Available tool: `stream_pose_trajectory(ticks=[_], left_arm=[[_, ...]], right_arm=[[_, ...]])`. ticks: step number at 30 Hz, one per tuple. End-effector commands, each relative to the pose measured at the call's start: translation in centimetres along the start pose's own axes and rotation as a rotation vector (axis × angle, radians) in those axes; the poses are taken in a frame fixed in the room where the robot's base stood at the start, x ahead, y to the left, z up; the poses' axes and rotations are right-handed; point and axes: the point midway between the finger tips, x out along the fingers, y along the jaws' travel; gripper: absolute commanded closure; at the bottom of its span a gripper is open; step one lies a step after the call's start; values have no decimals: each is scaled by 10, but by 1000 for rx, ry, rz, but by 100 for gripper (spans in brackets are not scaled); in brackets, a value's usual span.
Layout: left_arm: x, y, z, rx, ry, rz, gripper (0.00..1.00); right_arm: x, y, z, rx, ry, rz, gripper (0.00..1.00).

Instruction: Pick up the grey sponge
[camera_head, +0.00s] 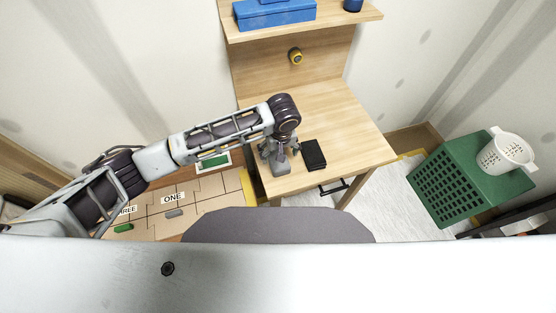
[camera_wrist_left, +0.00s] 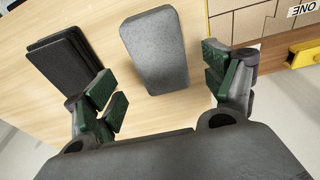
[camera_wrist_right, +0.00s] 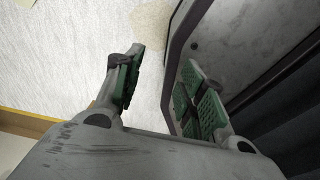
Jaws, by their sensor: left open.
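The grey sponge (camera_wrist_left: 155,50) is a rounded block lying on the light wooden table (camera_head: 345,115). In the head view its grey end (camera_head: 281,168) shows near the table's front left edge, just below my left gripper (camera_head: 277,150). In the left wrist view my left gripper (camera_wrist_left: 158,74) is open, and the sponge lies ahead in the span between its green-padded fingers, with no visible contact. My right gripper (camera_wrist_right: 163,80) is open and empty in the right wrist view, beside a dark grey panel; the head view does not show it.
A stack of black pads (camera_head: 314,154) lies right of the sponge, near one left finger. Cardboard boxes (camera_head: 205,190) stand at the left. A green crate (camera_head: 465,185) with a white basket (camera_head: 503,153) is at the right. The table's right part is clear.

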Motion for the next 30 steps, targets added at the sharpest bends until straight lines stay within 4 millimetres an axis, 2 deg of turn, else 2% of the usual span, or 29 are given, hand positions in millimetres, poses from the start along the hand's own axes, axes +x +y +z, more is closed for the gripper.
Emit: stream_pose_trajectory(ticks=[8,19,30], left_arm=[[8,0,1,0,0,0,16],[46,-2,5,-1,0,-1,16],[52,-2,5,0,1,1,16]], right_arm=[[0,0,5,0,-7,-1,60],[0,2,-8,0,8,2,60],[0,3,-11,0,12,3,60]])
